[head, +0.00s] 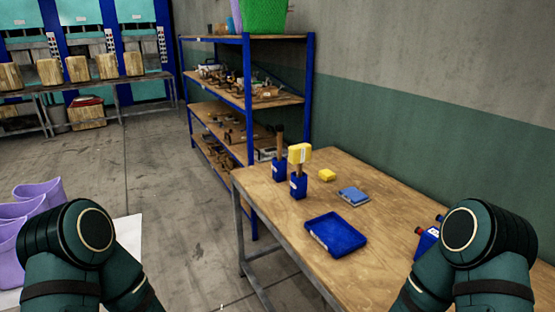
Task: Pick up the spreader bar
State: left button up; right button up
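I cannot make out a spreader bar for certain in the head view. Many small dark and brown tools lie on the shelves of a blue rack (247,110), too small to tell apart. A wooden-topped table (270,205) stands at the right. On it are two blue holders with upright tools, one holder (279,172) behind the other (298,185); the nearer tool has a yellow head (300,153). My two arms show at the bottom left and bottom right. Neither gripper is in the picture, so what they hold is hidden.
The table also bears a blue tray (335,233), a yellow block (327,175), a blue pad (353,196) and blue containers (427,241). Purple boots (35,205) stand at left. Presses (90,40) line the back. Grey floor (150,180) is clear between.

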aim_at(280, 127)
jog(key=i+j+z, duration=0.1)
jog(key=z, duration=0.7)
jog(key=i+j+z, duration=0.1)
jog(key=j+z, duration=0.35)
jog(key=i+j+z, duration=0.1)
jog(key=j+z, duration=0.2)
jog(key=z, duration=0.2)
jog(key=j+z, duration=0.45)
jog(key=j, duration=0.45)
jog(key=k+j, duration=0.1)
jog(key=j, duration=0.4)
jog(key=j+z, duration=0.15)
jog(key=j, duration=0.35)
jog(key=k+j, duration=0.2)
jog(key=j, duration=0.25)
jog(key=k+j+z, duration=0.15)
jog(key=j, duration=0.35)
jog(key=i, duration=0.05)
